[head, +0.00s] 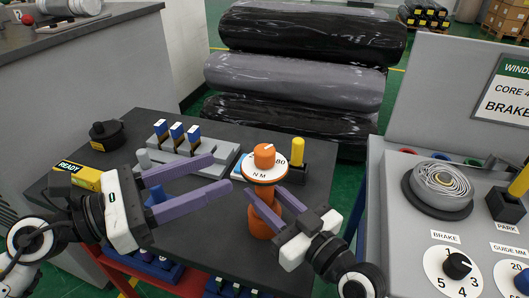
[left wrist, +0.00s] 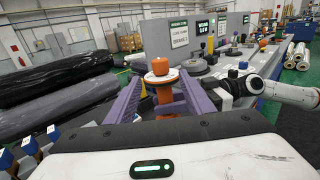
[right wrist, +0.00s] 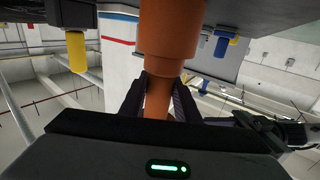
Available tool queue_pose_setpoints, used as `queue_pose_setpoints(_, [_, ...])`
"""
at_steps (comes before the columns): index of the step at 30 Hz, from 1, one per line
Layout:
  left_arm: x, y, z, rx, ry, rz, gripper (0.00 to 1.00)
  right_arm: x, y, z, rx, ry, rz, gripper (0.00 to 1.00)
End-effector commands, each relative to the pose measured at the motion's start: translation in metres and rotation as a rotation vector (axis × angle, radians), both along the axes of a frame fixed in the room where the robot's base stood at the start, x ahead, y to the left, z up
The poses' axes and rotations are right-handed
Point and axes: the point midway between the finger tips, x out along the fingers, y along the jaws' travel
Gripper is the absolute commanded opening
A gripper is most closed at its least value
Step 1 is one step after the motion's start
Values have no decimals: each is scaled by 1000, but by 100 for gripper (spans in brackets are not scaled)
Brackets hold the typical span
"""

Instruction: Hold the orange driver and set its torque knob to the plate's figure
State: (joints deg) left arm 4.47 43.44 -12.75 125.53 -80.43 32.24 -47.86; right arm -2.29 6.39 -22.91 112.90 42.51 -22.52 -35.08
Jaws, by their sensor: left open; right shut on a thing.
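The orange driver (head: 263,222) stands upright near the right end of the dark bench. Its top carries a white dial disc (head: 257,175) lettered "N M" with an orange torque knob (head: 264,155) bearing a white mark. A figure, "80", shows by the disc's right edge; the rest is too small to read. My right gripper (head: 266,208) is shut on the driver's body, also in the right wrist view (right wrist: 160,85). My left gripper (head: 222,171) is open and empty, left of the knob. In the left wrist view the knob (left wrist: 160,66) shows between its fingers.
A grey rack with blue-topped pieces (head: 177,132) lies behind my left gripper. A yellow-topped post (head: 297,152) stands close right of the driver. A dark round part (head: 106,135) sits far left. The winder panel (head: 408,230) with its sign (head: 505,90) is at right.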

Motion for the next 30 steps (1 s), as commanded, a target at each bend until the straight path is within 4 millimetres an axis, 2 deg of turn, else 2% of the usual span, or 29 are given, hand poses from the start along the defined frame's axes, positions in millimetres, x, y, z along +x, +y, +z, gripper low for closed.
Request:
queue_pose_setpoints(12, [40,-68,2,-7,0,-3,48,0,-1,0,-2,-1,-1,0])
queue_pose_setpoints(16, [49,-85,1,-6,3,-3,48,0,-1,0,-2,-1,-2,0])
queue_pose_setpoints(22, [56,-97,0,-3,3,-3,48,0,-1,0,-1,-1,-2,0])
queue_pose_setpoints(30, [57,-98,0,-3,4,-2,48,0,-1,0,-1,-1,-2,0])
